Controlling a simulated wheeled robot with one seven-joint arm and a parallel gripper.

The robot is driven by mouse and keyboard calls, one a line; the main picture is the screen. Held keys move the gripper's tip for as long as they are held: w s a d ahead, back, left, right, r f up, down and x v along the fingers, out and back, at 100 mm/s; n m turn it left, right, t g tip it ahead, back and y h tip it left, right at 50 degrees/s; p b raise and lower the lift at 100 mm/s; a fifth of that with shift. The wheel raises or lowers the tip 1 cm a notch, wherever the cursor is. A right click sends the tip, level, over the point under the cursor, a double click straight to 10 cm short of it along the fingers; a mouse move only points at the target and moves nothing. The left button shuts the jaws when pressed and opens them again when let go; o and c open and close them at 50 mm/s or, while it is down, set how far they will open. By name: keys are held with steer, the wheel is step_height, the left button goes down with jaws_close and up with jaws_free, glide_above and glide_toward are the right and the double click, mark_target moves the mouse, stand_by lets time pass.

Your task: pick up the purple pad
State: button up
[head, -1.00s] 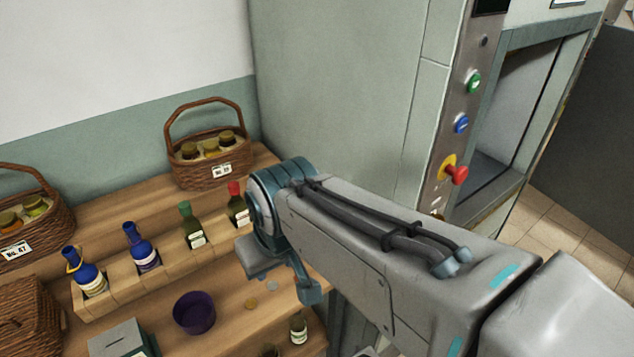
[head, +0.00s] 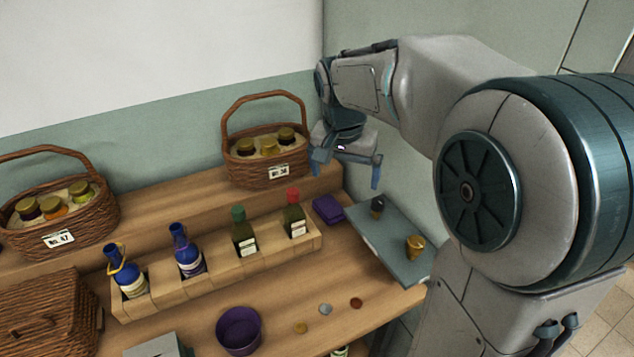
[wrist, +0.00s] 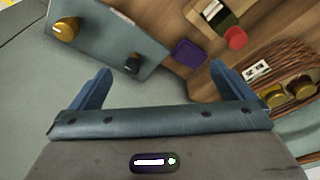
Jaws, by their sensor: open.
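The purple pad (head: 328,209) is a small flat block lying on the wooden counter, between the red-capped bottle and the grey board. It also shows in the wrist view (wrist: 189,53), ahead of the fingers and between them, nearer the right one. My gripper (head: 346,170) is open and empty, in the air above and behind the pad, close to the basket. In the wrist view my gripper (wrist: 166,85) has its two blue fingers spread wide, with nothing between them. The pad is fully visible and apart from the fingers.
A grey board (head: 385,243) holds a dark knob-like piece (head: 377,206) and a gold one (head: 415,245). A wooden rack (head: 222,265) of bottles stands left of the pad. A jar basket (head: 268,175) stands behind. A purple bowl (head: 238,329) and several coins lie in front.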

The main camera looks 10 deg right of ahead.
steer(key=w+f+m+g+b, duration=0.1)
steer(key=w+f+m, duration=0.3)
steer(key=w, duration=0.6)
steer(key=m+y+b, duration=0.1)
steer(key=m+b, duration=0.1)
steer(key=m, duration=0.2)
glide_above(329, 205)
step_height(329, 205, down, 9)
steer(key=shift+g, duration=0.4)
step_height(329, 205, down, 8)
steer(key=shift+d+r+p, duration=0.15)
steer(key=shift+r+p, duration=0.05)
steer(key=shift+p, duration=0.4)
steer(key=shift+f+p, duration=0.85)
steer(key=shift+f, duration=2.1)
steer(key=c, duration=0.7)
